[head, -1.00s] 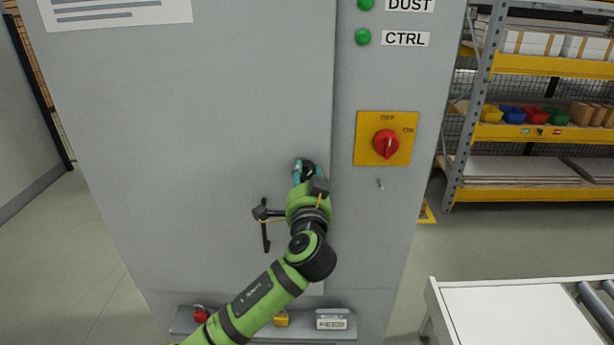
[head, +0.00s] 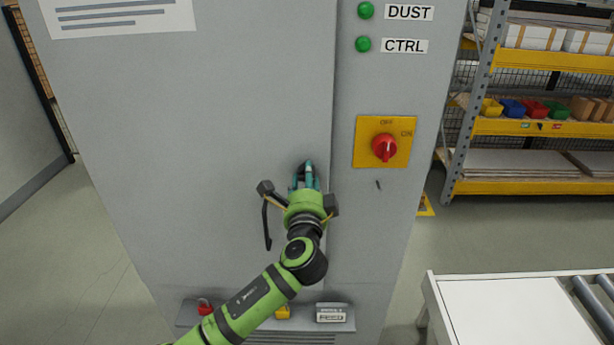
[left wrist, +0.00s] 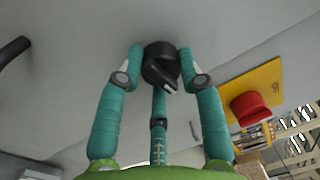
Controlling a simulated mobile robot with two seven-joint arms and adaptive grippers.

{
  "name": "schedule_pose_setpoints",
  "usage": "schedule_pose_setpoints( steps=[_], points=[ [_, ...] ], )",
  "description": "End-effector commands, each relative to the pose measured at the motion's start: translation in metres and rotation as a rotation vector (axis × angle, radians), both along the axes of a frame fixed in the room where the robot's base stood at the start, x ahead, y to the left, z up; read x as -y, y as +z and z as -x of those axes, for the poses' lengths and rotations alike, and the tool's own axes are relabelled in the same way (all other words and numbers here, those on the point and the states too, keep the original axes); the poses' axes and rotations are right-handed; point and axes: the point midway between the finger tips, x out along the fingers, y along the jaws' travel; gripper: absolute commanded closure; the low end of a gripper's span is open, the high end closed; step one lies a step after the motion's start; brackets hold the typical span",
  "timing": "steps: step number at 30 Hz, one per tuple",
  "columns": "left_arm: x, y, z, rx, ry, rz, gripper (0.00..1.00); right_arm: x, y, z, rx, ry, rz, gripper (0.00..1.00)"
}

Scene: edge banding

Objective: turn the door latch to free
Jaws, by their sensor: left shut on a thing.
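The door latch (left wrist: 158,62) is a round black knob with a grey bar, on the grey cabinet door (head: 230,110). My left gripper (head: 305,173) has teal fingers and reaches up to it from below. In the left wrist view the fingers (left wrist: 162,70) are closed around the knob, one on each side and one below. The bar points down and to the right there. In the head view the fingers mostly hide the latch. My right gripper does not show.
A red rotary switch (head: 384,148) on a yellow plate sits right of the latch. A ledge (head: 350,326) with padlocks and a small box is below. A white table (head: 500,315) stands at the lower right, with shelves (head: 540,185) behind.

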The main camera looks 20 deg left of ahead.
Motion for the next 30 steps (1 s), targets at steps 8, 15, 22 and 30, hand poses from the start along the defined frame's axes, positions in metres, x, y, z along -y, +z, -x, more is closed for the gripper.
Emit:
schedule_pose_setpoints(
  steps=[8,15,22,30],
  points=[
    [-0.0015,0.0009,-0.0001,-0.019,0.002,-0.071,0.95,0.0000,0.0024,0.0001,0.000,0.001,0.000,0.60],
    [-0.0015,0.0011,-0.0001,-0.022,0.003,-0.083,0.95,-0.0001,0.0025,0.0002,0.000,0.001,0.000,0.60],
    [-0.0015,0.0013,-0.0002,-0.020,0.003,-0.083,0.95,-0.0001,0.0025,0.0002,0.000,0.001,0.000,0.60],
    [-0.0008,0.0009,-0.0001,-0.021,0.001,-0.080,0.39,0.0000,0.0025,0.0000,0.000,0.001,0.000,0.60]
  ],
)
